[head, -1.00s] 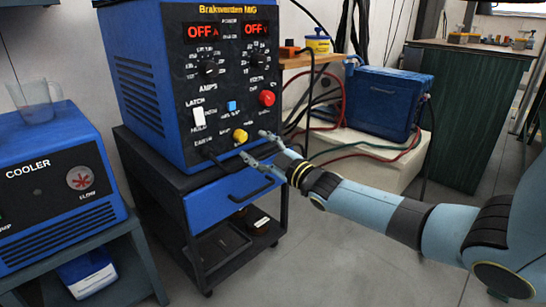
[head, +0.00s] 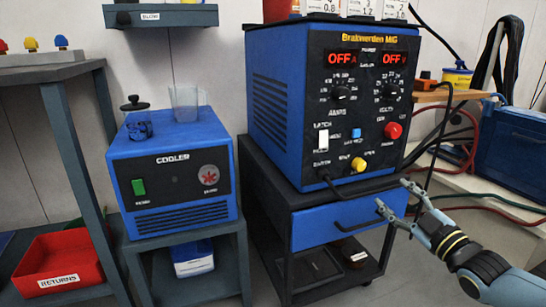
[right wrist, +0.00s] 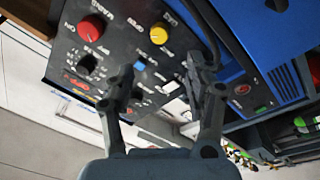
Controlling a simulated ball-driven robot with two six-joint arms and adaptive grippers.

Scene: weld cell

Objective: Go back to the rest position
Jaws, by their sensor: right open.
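My right gripper (head: 394,200) is open and empty, in front of the lower right part of the blue welder (head: 270,110), near its cart's blue drawer (head: 335,220). In the right wrist view the two fingers of my right gripper (right wrist: 165,80) stand apart, with the welder's dark panel (right wrist: 115,45) beyond them. A red button (right wrist: 90,28) and a yellow knob (right wrist: 158,34) show on that panel. Both welder displays read OFF in the head view. My left gripper is not in view.
A blue cooler (head: 175,165) stands on a low table left of the welder. A red returns bin (head: 60,270) sits at the lower left. A blue case (head: 515,145) lies on a pale surface at the right, with red and green cables beside it.

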